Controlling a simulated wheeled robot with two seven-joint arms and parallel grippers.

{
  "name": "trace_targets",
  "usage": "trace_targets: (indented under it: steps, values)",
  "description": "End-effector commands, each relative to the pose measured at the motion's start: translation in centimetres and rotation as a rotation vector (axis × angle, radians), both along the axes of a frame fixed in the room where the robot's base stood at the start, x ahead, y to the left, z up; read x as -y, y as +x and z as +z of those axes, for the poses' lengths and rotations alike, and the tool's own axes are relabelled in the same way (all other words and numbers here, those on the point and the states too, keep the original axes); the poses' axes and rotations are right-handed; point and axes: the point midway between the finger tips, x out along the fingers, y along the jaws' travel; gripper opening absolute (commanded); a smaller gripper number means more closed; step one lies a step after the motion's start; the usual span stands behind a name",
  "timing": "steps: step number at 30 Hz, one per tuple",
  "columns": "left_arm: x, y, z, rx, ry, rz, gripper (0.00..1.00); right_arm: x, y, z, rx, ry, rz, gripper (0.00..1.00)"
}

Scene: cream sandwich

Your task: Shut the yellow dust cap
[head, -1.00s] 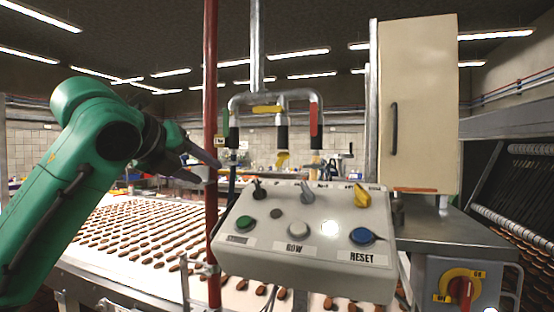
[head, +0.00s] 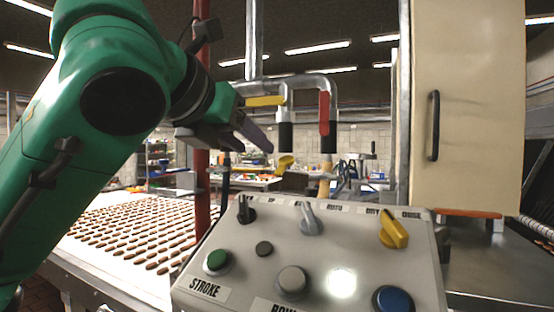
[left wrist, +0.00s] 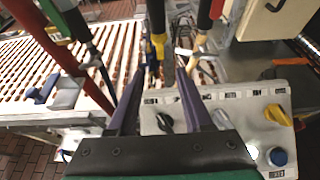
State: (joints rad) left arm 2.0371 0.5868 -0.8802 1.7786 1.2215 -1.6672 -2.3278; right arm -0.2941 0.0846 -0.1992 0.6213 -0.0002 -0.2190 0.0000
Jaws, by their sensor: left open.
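A small yellow piece, which looks like the dust cap (head: 285,164), shows below the black end of the middle hanging pipe, behind the control box. It looks tilted; I cannot tell how far open it stands. In the left wrist view the yellow piece (left wrist: 158,44) appears just beyond the gap between my fingertips. My left gripper (head: 254,147) is open and empty, with dark purple fingers, to the left of the yellow piece and apart from it in the head view. Both fingers of my left gripper (left wrist: 160,72) show in the wrist view. My right gripper is not in view.
A control box (head: 250,273) with knobs and buttons stands in front, below the pipes. A red post (head: 202,165) rises beside my left gripper. A yellow lever (head: 266,101) and a red lever (head: 324,112) sit on the pipes. A cream cabinet (head: 470,120) stands right.

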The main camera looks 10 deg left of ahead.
Motion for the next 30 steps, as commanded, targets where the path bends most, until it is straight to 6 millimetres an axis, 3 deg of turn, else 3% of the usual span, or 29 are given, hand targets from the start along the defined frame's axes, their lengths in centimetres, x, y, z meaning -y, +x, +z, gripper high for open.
trace_targets:
  steps: [4, 10, 15, 21, 22, 24, 26, 30]
  values:
    - [1.2, 3.7, -1.2, -0.008, 0.001, 0.001, 0.50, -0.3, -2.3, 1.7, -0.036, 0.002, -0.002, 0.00]
    - [2.5, 7.8, -3.0, -0.006, -0.001, 0.001, 0.50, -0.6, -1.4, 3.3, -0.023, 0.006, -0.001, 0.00]
    - [2.9, 9.1, -3.8, -0.002, -0.002, 0.001, 0.50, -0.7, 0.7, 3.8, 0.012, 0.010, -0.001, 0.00]
    - [2.9, 9.2, -3.9, -0.001, -0.002, 0.001, 0.50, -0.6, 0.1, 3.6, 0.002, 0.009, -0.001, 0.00]
    - [2.9, 9.2, -3.9, -0.002, -0.001, 0.001, 0.46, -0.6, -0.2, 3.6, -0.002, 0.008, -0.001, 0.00]
    - [2.9, 9.2, -3.9, -0.002, -0.001, 0.001, 0.19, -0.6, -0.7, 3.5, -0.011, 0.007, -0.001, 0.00]
    - [2.9, 9.2, -3.9, -0.002, -0.001, 0.001, 0.00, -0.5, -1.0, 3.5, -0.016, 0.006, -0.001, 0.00]
    - [2.9, 9.2, -3.9, -0.002, -0.002, 0.001, 0.00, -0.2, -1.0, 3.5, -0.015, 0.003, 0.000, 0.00]
